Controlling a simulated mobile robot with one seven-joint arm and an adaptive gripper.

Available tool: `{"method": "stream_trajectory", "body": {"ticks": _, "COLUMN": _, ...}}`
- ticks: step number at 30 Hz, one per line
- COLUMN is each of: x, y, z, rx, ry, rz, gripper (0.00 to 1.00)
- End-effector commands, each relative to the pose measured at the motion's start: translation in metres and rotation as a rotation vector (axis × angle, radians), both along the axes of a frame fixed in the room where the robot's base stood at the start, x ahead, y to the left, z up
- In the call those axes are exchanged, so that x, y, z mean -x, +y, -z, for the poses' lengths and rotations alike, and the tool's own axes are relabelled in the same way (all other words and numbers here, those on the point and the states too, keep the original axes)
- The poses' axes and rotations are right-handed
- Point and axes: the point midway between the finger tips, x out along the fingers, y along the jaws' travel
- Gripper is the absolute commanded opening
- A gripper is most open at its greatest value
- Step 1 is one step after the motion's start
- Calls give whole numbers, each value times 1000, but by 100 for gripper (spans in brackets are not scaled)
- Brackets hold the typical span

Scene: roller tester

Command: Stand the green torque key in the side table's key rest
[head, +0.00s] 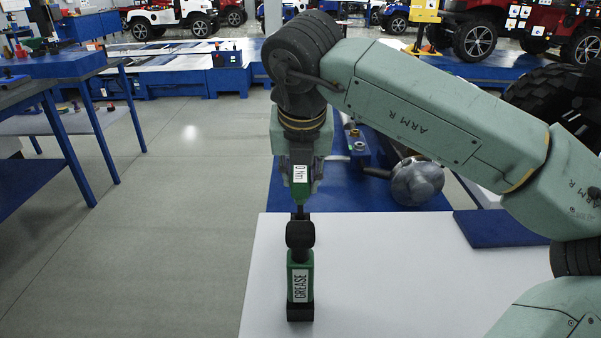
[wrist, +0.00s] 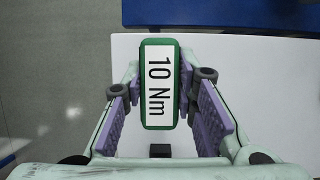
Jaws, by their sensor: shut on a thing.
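My gripper (head: 301,186) is shut on the green torque key (head: 300,192), holding it upright with its dark shaft pointing down. In the wrist view the key's handle (wrist: 160,85) sits between the purple finger pads and its label reads "10 Nm". The key is above the near-left part of the white side table (head: 400,280). A dark rounded piece (head: 300,235) shows just below the shaft tip, in line with a green "GREASE" container (head: 300,278). I cannot tell whether the tip touches it. I cannot make out the key rest for certain.
A blue surface behind the white table carries a grey rounded metal part (head: 418,181) and small brass-coloured fittings (head: 356,140). A dark blue pad (head: 495,228) lies at the white top's back right. Most of the white top is clear. Open floor (head: 170,230) lies left.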

Motion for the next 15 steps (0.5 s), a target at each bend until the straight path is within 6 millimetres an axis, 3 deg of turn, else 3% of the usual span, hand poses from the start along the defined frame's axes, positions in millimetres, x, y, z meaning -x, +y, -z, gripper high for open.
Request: {"method": "stream_trajectory", "body": {"ticks": 15, "x": 0, "y": 0, "z": 17, "rx": 0, "ry": -1, "rz": 0, "gripper": 0}}
